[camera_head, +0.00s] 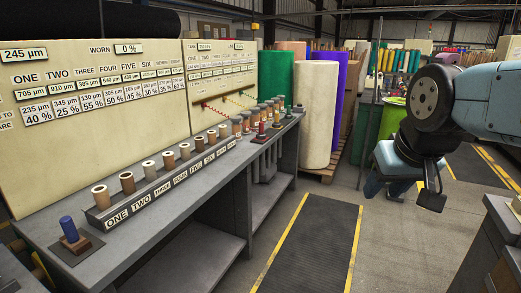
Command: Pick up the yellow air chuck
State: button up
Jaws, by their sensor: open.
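Small coloured fittings stand in a row at the far end of the workbench. One looks yellow and is probably the yellow air chuck (276,120), between a red fitting (262,130) and a green one (289,111). It is small, and its exact shape is hard to tell. My gripper (402,192) hangs at the right, over the floor, well apart from the bench. It is open, with nothing visible in it. My own wrist hides part of it.
The workbench (130,222) carries several spools on a numbered rack (160,186) and a blue peg (69,229) at its near end. A tall cream roll (318,115) stands on a pallet beyond the bench. Dark floor matting (312,245) lies clear between bench and arm.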

aim_at(276, 125)
jog(key=u, duration=0.1)
jog(key=i, duration=1.6)
jog(key=z, duration=0.5)
jog(key=i, duration=2.1)
jog(key=u, duration=0.15)
